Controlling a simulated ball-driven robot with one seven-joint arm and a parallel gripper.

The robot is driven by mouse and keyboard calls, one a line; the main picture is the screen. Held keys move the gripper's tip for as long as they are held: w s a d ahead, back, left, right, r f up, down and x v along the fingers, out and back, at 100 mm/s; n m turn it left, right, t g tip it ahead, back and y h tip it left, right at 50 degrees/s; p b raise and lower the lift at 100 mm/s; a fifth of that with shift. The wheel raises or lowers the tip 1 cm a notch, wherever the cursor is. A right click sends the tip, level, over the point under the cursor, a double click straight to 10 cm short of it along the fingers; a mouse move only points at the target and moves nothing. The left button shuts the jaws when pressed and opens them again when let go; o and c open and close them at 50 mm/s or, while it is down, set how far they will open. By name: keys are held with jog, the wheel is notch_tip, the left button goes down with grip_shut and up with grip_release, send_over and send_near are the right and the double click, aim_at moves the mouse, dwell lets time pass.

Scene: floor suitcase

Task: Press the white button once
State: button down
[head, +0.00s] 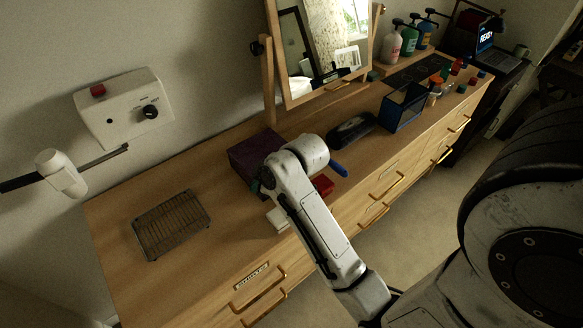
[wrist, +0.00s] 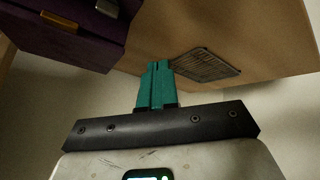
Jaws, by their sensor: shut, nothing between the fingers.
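No thing is plainly a white button. A small pale block (head: 277,219) lies near the dresser's front edge in the head view, partly behind my arm; I cannot tell whether it is a button. A dark purple box (head: 252,152) stands behind my arm. In the wrist view the purple box (wrist: 65,42) is at the upper left, with a gold-orange piece and a greyish-white piece (wrist: 107,7) on its edge. My gripper (wrist: 158,66) has teal fingers together, holding nothing. In the head view only a bit of teal shows beside the box, mostly hidden by my arm.
A white wall panel (head: 125,112) carries a red button (head: 98,90) and a black knob (head: 150,112). A wire rack (head: 172,224) lies on the dresser's left part, with bare wood around it. A red object (head: 323,185), a blue object (head: 338,170) and a mirror (head: 325,45) are further right.

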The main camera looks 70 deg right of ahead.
jog(key=s+d+r+n+h, duration=0.1)
jog(key=s+d, duration=0.1)
jog(key=d, duration=0.5)
jog(key=s+d+r+n+t+h, duration=0.1)
jog(key=s+d+r, duration=0.1)
jog(key=d, duration=0.6)
jog(key=shift+d, duration=0.25)
jog(key=shift+f, duration=0.15)
notch_tip(320, 180, down, 6)
jog(key=b, duration=0.5)
jog(key=shift+s+f+b, duration=0.1)
jog(key=shift+f+b, duration=0.15)
jog(key=shift+b, duration=0.15)
jog(key=shift+f+b, duration=0.6)
jog(key=shift+f, duration=0.45)
jog(key=shift+f, duration=0.4)
